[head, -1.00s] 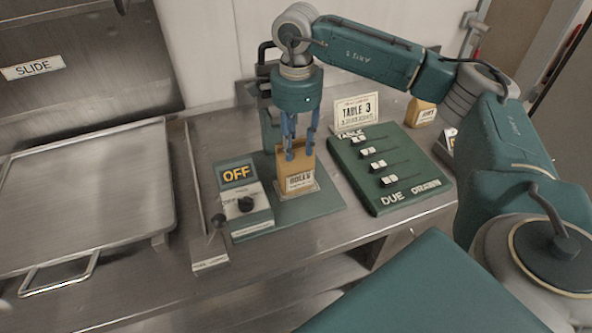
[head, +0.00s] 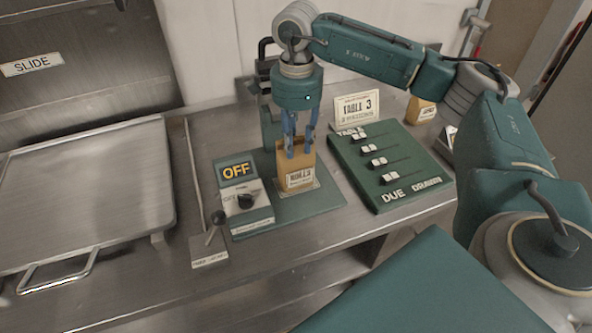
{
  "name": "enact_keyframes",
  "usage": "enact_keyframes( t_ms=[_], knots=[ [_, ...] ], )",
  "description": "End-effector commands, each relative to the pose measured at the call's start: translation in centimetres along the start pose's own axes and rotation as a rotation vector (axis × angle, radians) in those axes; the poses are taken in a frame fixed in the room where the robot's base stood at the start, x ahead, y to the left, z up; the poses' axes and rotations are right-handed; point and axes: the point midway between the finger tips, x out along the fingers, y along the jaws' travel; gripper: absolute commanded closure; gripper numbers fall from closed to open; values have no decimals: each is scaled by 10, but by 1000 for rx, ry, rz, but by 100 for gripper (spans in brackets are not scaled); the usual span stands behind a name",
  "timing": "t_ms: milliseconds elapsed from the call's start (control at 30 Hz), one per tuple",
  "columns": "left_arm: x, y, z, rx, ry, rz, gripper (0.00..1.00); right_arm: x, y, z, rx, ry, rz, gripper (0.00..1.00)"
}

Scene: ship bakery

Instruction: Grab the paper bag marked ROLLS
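The tan paper bag marked ROLLS (head: 297,178) stands upright on the green base plate of the machine, beside the OFF control box. My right gripper (head: 299,154) points down at the bag from above. Its two blue fingers are apart, with their tips at the upper part of the bag and overlapping it in the picture. Whether the fingers touch the bag is not clear. My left gripper is not in view.
The OFF control box (head: 243,199) with a knob stands just left of the bag. Another tan bag (head: 420,111) stands farther back. A metal tray (head: 85,200) is at left.

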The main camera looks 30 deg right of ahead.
Motion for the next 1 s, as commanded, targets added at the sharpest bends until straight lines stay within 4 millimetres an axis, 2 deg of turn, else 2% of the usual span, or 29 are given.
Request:
enact_keyframes(
  t_ms=[33, 100, 733, 833, 900, 1000],
  knots=[
    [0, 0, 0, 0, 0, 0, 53, 0, 0, 0, 0, 0, 0, 88],
    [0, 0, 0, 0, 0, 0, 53, 0, 0, 0, 0, 0, 0, 100],
    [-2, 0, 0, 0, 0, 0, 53, 0, 1, 0, -1, 2, 5, 100],
    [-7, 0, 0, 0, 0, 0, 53, -5, 1, 0, -1, 3, 5, 100],
    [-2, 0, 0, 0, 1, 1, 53, -9, 0, 0, 0, 2, 2, 100],
    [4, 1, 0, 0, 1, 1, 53, -27, -1, 0, 0, -1, -2, 100]
  ],
)
